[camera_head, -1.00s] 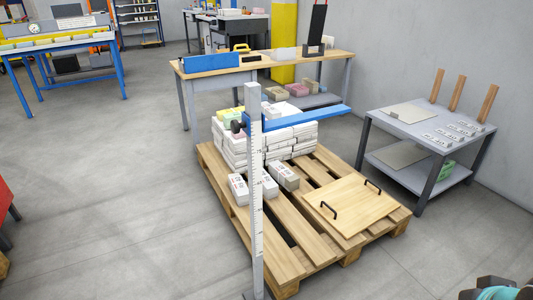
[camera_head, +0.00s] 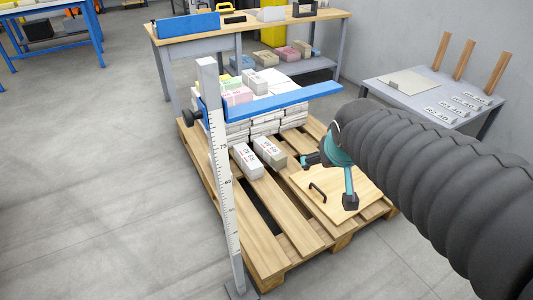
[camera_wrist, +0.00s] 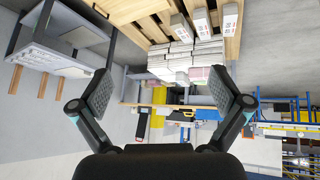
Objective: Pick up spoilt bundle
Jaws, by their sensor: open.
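Newspaper bundles form a white stack (camera_head: 265,118) at the back of the wooden pallet (camera_head: 262,228), with pink (camera_head: 238,96) and greenish ones on top. A white labelled bundle (camera_head: 246,161) and a grey-brown one (camera_head: 269,153) lie apart in front of the stack. I cannot tell which bundle is spoilt. My gripper (camera_head: 329,181) is open and empty above the board, right of the loose bundles. The wrist view shows both fingers (camera_wrist: 160,88) spread wide, with the stack (camera_wrist: 176,55) and three loose bundles, one at the right (camera_wrist: 229,18), beyond them.
A measuring post (camera_head: 222,170) with a blue arm (camera_head: 270,103) stands left of the pallet, its arm across the stack. A handled board (camera_head: 350,180) lies on the pallet. A bench (camera_head: 300,24) stands behind, a grey table (camera_head: 385,92) to the right.

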